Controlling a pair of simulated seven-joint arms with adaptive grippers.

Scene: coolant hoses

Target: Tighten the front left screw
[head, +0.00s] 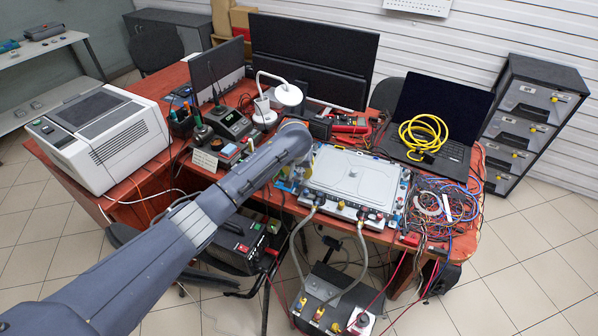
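A flat silver unit (356,177) lies on the red table, with small blue and dark fittings along its edges. My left arm reaches in from the lower left, and its wrist end is over the unit's left edge. My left gripper (290,184) is mostly hidden behind that wrist, so its fingers cannot be made out. The front left screw cannot be made out; that corner is small and partly close behind my arm. Two grey hoses (360,252) run from the unit's front edge down to a dark box (338,298) on the floor. My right gripper is not in view.
A tangle of coloured wires (446,204) lies right of the unit. A laptop (437,112) with a yellow cable coil (423,134) stands behind it. A desk lamp (287,95), a soldering station (228,122) and a large white machine (98,137) crowd the back and left.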

